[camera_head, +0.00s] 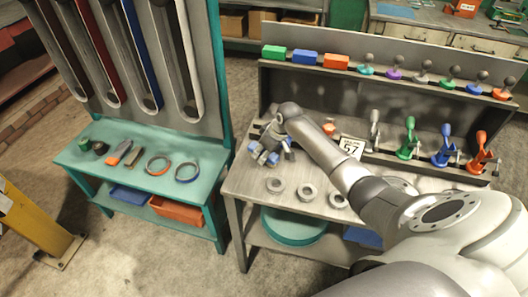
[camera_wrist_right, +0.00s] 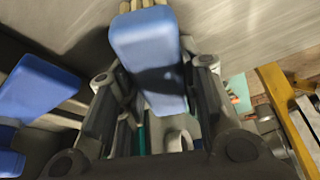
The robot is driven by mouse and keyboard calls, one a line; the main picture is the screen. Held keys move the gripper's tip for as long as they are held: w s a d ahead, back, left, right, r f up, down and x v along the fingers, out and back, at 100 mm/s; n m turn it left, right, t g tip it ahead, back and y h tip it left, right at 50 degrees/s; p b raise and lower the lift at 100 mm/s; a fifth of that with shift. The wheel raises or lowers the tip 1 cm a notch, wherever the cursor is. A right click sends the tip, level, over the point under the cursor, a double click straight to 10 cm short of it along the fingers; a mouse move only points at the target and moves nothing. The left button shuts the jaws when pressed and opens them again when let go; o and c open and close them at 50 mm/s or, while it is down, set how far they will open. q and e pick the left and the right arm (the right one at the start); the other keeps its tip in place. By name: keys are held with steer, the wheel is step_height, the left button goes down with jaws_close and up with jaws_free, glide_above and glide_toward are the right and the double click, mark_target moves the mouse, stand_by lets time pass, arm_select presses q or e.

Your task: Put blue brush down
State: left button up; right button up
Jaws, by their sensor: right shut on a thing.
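My right gripper (camera_head: 264,154) reaches over the left end of the grey metal workbench (camera_head: 240,186). In the right wrist view the gripper (camera_wrist_right: 152,78) is shut on the blue brush (camera_wrist_right: 145,45). The brush is a blue block with tan bristles at the top of that view. In the head view only a small blue part of the brush (camera_head: 272,158) shows, mostly hidden by the fingers. I cannot tell whether it touches the bench top. My left gripper is not in view.
Three grey rings (camera_head: 307,192) lie on the bench in front of a sign marked 57 (camera_head: 352,147). Several coloured clamps stand behind. The upper shelf holds green, blue (camera_head: 305,58) and orange blocks. A teal bench (camera_head: 145,188) with small tools stands at left.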

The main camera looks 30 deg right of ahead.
steer(key=o, duration=0.7)
steer(key=shift+f, duration=0.1)
steer(key=shift+r, duration=0.2)
steer(key=b+v, duration=0.1)
steer(key=v, duration=1.1)
steer(key=shift+s+f, duration=0.1)
steer(key=shift+f, duration=0.05)
